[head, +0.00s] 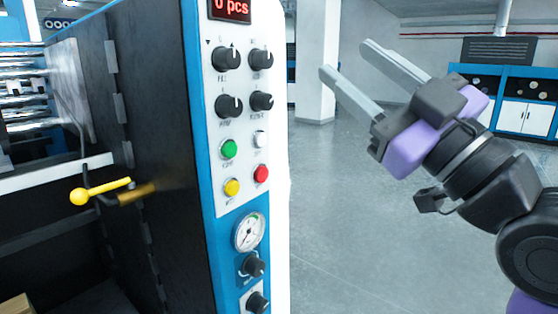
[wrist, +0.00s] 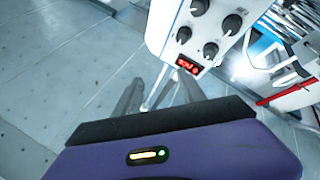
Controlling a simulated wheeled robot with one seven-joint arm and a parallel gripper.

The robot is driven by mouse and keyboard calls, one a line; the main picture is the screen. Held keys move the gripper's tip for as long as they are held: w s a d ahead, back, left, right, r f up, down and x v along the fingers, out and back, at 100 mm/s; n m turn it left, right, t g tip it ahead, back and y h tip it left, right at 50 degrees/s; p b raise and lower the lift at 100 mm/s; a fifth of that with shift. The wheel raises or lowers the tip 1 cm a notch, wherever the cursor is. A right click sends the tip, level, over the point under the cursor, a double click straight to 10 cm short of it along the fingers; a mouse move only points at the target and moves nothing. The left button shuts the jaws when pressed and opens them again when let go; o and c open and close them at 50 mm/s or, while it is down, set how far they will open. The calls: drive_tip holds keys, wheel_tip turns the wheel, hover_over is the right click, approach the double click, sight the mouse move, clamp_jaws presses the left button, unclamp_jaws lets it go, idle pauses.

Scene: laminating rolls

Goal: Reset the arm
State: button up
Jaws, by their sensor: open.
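My gripper (head: 345,68) is raised at the right of the head view, in open air to the right of the machine's control panel (head: 236,130). Its two long grey fingers point up and to the left. They are apart, with nothing between them. In the wrist view the fingers of my gripper (wrist: 156,98) show dark and partly hidden behind its purple body. The panel also shows beyond them in the wrist view (wrist: 210,25), with knobs and a red display.
The laminating machine fills the left side, with a yellow-knobbed lever (head: 80,196) and a pressure gauge (head: 249,232). A white pillar (head: 316,60) and a blue-and-white machine (head: 530,100) stand farther back. The grey floor (head: 340,220) between is clear.

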drive_tip(key=s+d+f+m+t+h+p, duration=0.1)
drive_tip(key=d+f+m+t+h, duration=0.4)
drive_tip(key=d+f+m+h, duration=0.5)
drive_tip(key=s+d+f+m+g+h+p, duration=0.1)
drive_tip(key=s+f+m+h, duration=0.25)
drive_tip(key=f, duration=0.45)
drive_tip(key=s+d+f+m+h, duration=0.1)
drive_tip(key=s+f+m+h, duration=0.2)
drive_tip(key=f, duration=0.5)
drive_tip(key=s+f+g+p, duration=0.1)
drive_tip(key=s+f+g, duration=0.1)
drive_tip(key=s+f, duration=0.4)
drive_tip(key=s+a+f+n+g+y, duration=0.1)
drive_tip(key=s+f+g, duration=0.2)
drive_tip(key=s+f, duration=0.4)
drive_tip(key=s+f+n+g+y+p, duration=0.1)
drive_tip(key=s+f+g, duration=0.2)
drive_tip(key=s, duration=1.3)
wheel_tip(320, 180, down, 3)
drive_tip(key=shift+a+f+p, duration=0.15)
drive_tip(key=shift+a+p, duration=0.05)
drive_tip(key=shift+p, duration=0.1)
drive_tip(key=shift+n, duration=0.25)
